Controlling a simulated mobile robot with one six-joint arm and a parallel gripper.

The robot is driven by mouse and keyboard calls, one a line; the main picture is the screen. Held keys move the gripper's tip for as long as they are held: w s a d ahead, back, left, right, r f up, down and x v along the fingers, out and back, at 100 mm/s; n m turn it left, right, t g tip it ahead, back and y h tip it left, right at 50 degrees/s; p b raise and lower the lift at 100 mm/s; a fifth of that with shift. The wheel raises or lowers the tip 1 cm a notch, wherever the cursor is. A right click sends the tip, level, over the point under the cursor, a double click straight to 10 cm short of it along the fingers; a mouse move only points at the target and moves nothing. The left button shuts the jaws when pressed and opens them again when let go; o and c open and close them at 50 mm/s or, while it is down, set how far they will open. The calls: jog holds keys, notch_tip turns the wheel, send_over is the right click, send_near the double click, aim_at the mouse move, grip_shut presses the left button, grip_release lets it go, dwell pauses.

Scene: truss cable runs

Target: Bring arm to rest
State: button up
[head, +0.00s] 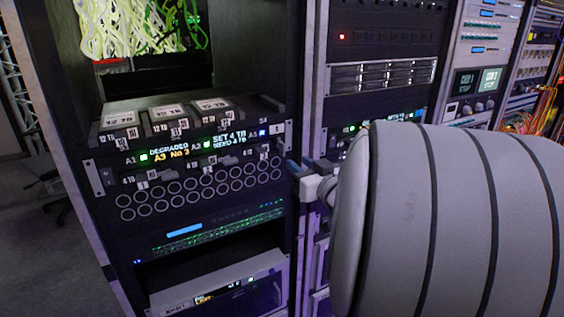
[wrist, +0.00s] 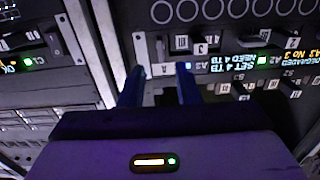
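My gripper (wrist: 160,78) shows in the wrist view with its two dark blue fingers apart and nothing between them. Beyond the fingertips is the rack post beside the right end of the drive unit. In the head view the gripper (head: 298,168) is small, at the right edge of the drive unit (head: 96,182), partly hidden by my large grey arm. I cannot tell whether the fingertips touch the rack. The unit's display reads "DEGRADED A3 No 3" and "SET 4 TB NEED 4 TB". Several labelled drives (head: 166,112) stand on top of it.
Racks fill the view on both sides of a post (head: 309,90). A perforated panel (head: 160,205) and a lower silver unit (head: 215,285) sit below the drive unit. Pale cables (head: 125,28) hang above. Orange cables (head: 545,105) are at far right. Open floor (head: 45,250) lies left.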

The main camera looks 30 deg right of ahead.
dwell(0.3)
jog(key=s+a+f+g, duration=0.6)
jog(key=s+a+g, duration=0.1)
jog(key=s+a, duration=0.2)
jog(key=s+a+f+g, duration=0.7)
jog(key=s+a+g, duration=0.1)
jog(key=s+a, duration=0.1)
jog(key=shift+s+h, duration=0.15)
jog(key=shift+h, duration=0.15)
